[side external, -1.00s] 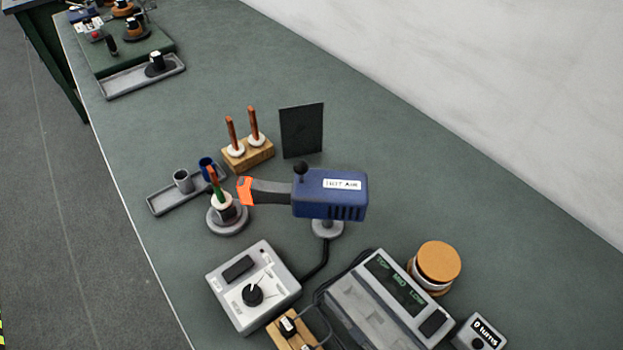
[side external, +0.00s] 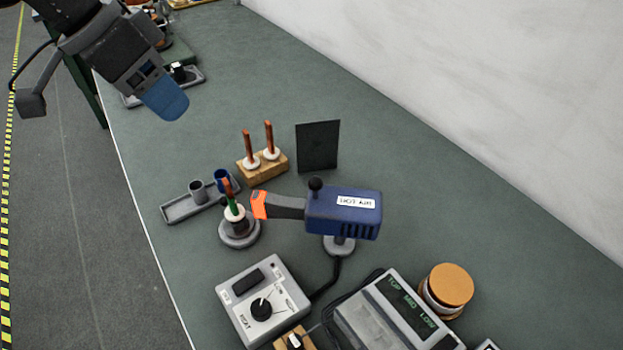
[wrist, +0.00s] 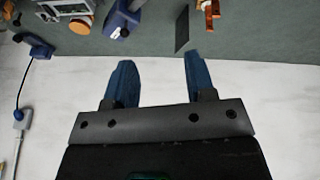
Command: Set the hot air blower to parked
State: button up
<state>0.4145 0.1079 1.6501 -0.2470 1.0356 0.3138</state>
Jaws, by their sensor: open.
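The hot air blower (side external: 342,211) is a blue body with a grey barrel and an orange nozzle, on a round grey stand. Its nozzle points left at a copper rod with a green sleeve (side external: 233,198) standing in a round holder. A black knob (side external: 316,184) sticks up from the blower. The blower also shows at the top of the wrist view (wrist: 122,20). My gripper (wrist: 155,82) is open and empty in the wrist view, its two blue fingers apart. In the side view it is at the upper left, well away from the blower.
A control box with a dial (side external: 262,302) and a grey unit with a display (side external: 392,312) stand in front. A wooden block with copper rods (side external: 262,168), a dark upright plate (side external: 318,146) and a grey tray (side external: 180,212) stand behind.

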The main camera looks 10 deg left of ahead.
aim_at(313, 178)
jog(key=w+d+f+m+g+h, duration=0.1)
jog(key=d+f+m, duration=0.1)
jog(key=d, duration=0.4)
jog(key=w+d+f+m+g, duration=0.1)
jog(key=d+f, duration=0.1)
jog(key=d, duration=0.4)
jog(key=x, duration=1.3)
jog(key=shift+w+d+f, duration=0.15)
jog(key=shift+w+d, duration=0.1)
jog(key=shift+w, duration=0.1)
grip_shut()
